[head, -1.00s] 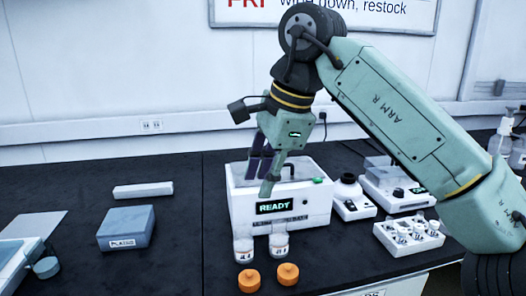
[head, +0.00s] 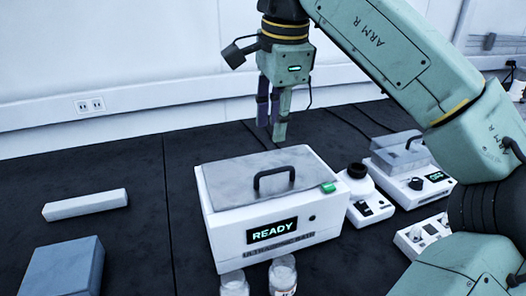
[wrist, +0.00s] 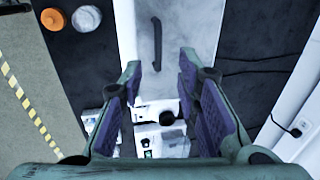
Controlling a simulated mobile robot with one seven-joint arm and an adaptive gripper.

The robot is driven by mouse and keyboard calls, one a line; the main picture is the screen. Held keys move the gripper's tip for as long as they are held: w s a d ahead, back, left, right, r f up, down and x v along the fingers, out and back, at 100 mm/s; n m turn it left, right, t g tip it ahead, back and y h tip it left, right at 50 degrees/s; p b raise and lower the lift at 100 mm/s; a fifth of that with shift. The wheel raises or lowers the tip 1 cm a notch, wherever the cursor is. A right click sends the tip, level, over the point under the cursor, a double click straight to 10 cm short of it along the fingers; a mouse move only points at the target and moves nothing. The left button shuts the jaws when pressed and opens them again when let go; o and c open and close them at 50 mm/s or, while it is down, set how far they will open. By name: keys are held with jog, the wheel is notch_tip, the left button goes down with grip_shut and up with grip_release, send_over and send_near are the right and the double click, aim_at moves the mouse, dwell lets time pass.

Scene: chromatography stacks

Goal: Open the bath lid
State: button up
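The ultrasonic bath (head: 225,240) is a white box with a lit READY display and a green button. Its grey lid (head: 225,178) lies flat and shut on top, with a black arched handle (head: 287,172) standing up from it. In the wrist view the handle (wrist: 156,45) shows on the pale lid (wrist: 190,30), beyond my fingertips. My gripper (head: 272,125) points down above the bath, apart from the handle in the picture. In the wrist view my gripper (wrist: 161,75) has its two purple-padded fingers spread with nothing between them.
Two glass jars (head: 283,275) (head: 233,284) stand close before the bath. A small device with a black top (head: 364,185) and another with a clear cover (head: 400,155) stand at its right. A white bar (head: 85,204) and blue box (head: 62,268) lie left, with clear black bench between.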

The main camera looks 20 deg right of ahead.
aim_at(269, 173)
jog(key=f, duration=0.3)
jog(key=w+f, duration=0.1)
jog(key=f, duration=0.6)
jog(key=shift+w+a+p, duration=0.1)
jog(key=shift+w+p, duration=0.25)
grip_shut()
dwell(0.3)
